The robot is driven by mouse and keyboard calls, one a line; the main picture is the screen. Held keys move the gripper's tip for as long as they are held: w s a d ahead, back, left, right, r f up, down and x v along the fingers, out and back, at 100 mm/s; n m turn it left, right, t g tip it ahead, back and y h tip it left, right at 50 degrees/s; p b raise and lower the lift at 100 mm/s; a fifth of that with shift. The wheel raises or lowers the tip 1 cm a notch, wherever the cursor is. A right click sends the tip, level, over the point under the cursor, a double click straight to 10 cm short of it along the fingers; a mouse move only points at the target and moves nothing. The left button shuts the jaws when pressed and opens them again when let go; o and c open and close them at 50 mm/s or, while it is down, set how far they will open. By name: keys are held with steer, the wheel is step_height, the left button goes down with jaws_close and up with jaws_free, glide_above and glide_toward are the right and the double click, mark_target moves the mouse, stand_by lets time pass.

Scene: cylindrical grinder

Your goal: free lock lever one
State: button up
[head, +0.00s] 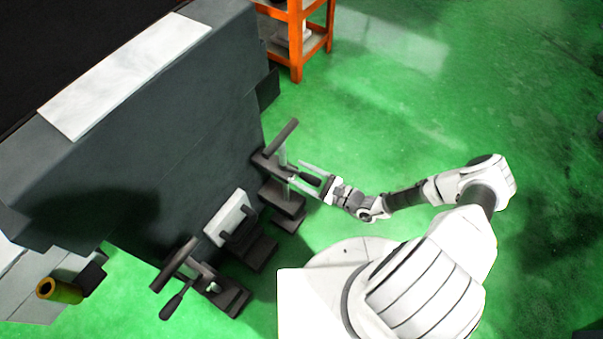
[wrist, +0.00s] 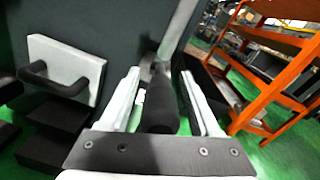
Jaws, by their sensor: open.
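A dark lever handle (head: 310,179) sticks out from the right-hand clamp assembly on the grinder's front in the head view. In the wrist view this black rounded handle (wrist: 160,105) lies between the two pale fingers. My gripper (head: 300,174) is open around the handle, with a finger on each side; the wrist view shows the open gripper (wrist: 160,72) too. Gaps show beside the handle, and I see no clear grip on it. A second, similar lever handle (head: 173,305) hangs at the lower left. Neither lever shows a readable label.
The dark grinder body (head: 170,120) fills the left. A white plate with a dark pull handle (head: 230,217) sits between the two levers, above dark blocks. An orange shelf rack (head: 296,45) stands behind. The green floor (head: 400,120) to the right is clear.

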steer(key=p+v, duration=0.2)
steer(key=v, duration=1.5)
steer(key=shift+d, duration=0.2)
steer(key=shift+s+r, duration=0.1)
